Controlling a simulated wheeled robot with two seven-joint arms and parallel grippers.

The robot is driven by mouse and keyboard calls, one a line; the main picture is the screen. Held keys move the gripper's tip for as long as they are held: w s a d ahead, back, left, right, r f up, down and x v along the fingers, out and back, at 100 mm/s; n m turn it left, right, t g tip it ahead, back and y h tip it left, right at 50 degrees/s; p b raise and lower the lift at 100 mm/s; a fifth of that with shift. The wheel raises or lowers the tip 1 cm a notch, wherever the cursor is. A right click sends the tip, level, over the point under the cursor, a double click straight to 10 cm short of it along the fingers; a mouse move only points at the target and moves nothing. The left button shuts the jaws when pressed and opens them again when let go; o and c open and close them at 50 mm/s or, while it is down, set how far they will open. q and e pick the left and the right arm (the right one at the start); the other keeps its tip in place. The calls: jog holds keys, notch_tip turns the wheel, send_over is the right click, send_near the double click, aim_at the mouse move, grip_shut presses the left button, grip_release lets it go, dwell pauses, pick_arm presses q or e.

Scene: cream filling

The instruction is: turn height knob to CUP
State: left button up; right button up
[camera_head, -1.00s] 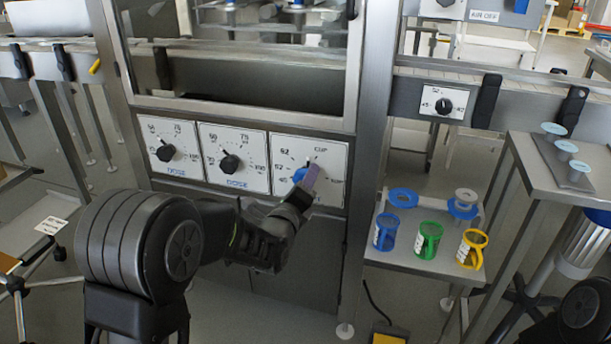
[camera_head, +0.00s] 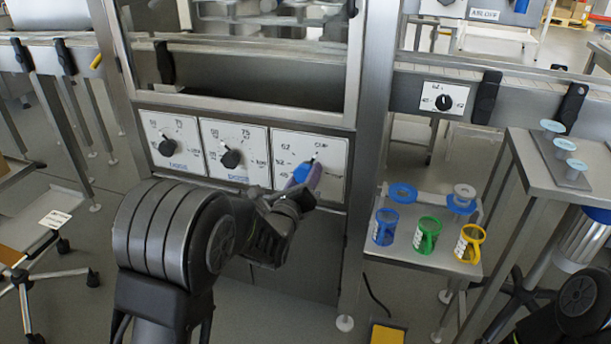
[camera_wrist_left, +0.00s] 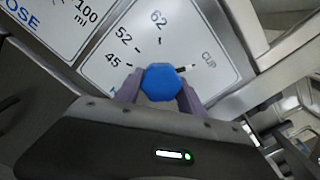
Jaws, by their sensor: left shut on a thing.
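The height knob (camera_wrist_left: 161,83) is blue and faceted, on a white dial plate with marks 45, 52, 62 and CUP. In the left wrist view it sits between the two fingers of my left gripper (camera_wrist_left: 159,92), which are shut on its sides. A short pointer mark shows at the knob's right, directed toward the CUP label (camera_wrist_left: 208,60). In the head view the knob (camera_head: 300,173) is partly hidden behind my left gripper (camera_head: 309,179) on the rightmost dial plate (camera_head: 333,158). My right gripper is not in view.
Two dose dials with black knobs (camera_head: 167,147) (camera_head: 231,158) are left of the height dial. Blue, green (camera_head: 427,236) and yellow cups stand on a side shelf to the right. A metal post (camera_head: 372,150) rises just right of the dial panel.

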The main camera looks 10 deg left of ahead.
aim_at(304, 178)
pick_arm(q)
jog(key=o, duration=1.4)
jog(key=shift+c, duration=0.2)
jog(key=shift+s, duration=0.1)
jog(key=s, duration=0.3)
jog(key=s+p, duration=0.1)
jog(key=s, duration=0.2)
jog(key=shift+s+a+p, duration=0.2)
jog(key=shift+s+p, duration=0.05)
jog(key=shift+p, duration=0.05)
jog(key=shift+s, duration=0.6)
